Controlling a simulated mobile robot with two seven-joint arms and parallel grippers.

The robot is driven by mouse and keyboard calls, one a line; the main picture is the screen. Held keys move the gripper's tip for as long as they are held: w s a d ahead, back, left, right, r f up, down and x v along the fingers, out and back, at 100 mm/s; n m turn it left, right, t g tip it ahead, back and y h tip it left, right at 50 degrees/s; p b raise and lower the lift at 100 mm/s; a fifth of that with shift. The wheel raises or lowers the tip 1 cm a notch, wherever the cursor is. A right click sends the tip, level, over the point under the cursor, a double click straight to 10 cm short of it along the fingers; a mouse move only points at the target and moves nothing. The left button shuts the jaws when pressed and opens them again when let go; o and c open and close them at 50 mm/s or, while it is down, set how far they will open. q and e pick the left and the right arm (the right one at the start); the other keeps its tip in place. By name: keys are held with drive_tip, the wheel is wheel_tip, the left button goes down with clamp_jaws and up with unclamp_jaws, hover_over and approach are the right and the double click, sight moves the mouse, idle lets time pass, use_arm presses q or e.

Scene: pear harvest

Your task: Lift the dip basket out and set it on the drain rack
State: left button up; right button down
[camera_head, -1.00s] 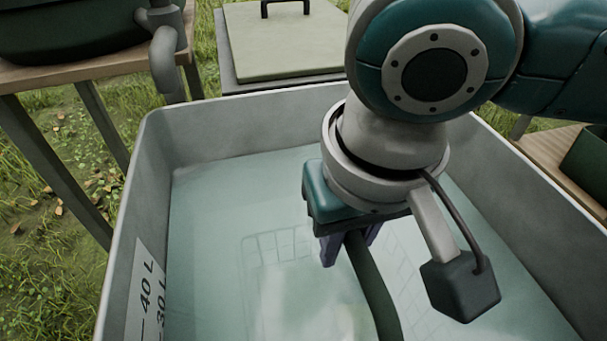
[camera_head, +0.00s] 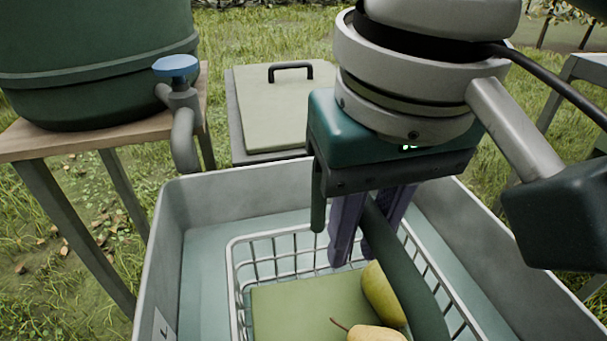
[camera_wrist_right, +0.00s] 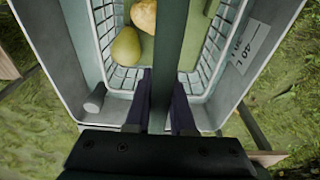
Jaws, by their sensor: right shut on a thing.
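The dip basket (camera_head: 235,285) is a pale wire basket with a dark green handle (camera_head: 412,275). My right gripper (camera_head: 362,252) is shut on this handle, above the basket; in the right wrist view its purple fingers (camera_wrist_right: 161,100) sit either side of the bar. The basket hangs within the grey tub (camera_head: 172,205), with its rim and mesh clear of the water. It holds a green panel (camera_head: 290,305) and yellow-green pears (camera_head: 383,295), which also show in the wrist view (camera_wrist_right: 125,46). My left gripper is not in view. I cannot identify the drain rack.
A dark green barrel (camera_head: 90,60) with a blue-topped tap (camera_head: 175,67) stands on a wooden stand (camera_head: 90,140) at left. A lidded box (camera_head: 265,115) stands behind the tub. A grey stand (camera_head: 588,70) is at the right edge. Grass surrounds everything.

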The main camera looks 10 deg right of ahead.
wheel_tip(320, 180, up, 6)
drive_tip(key=shift+f+p, duration=0.25)
drive_tip(key=shift+p, duration=0.4)
drive_tip(key=shift+r+p, duration=0.4)
drive_tip(key=shift+r, duration=0.35)
wheel_tip(320, 180, up, 5)
drive_tip(key=p, duration=0.6)
drive_tip(key=shift+p, duration=0.3)
wheel_tip(320, 180, up, 4)
drive_tip(key=p, duration=0.4)
drive_tip(key=shift+f+p, duration=0.25)
drive_tip(key=shift+p, duration=0.05)
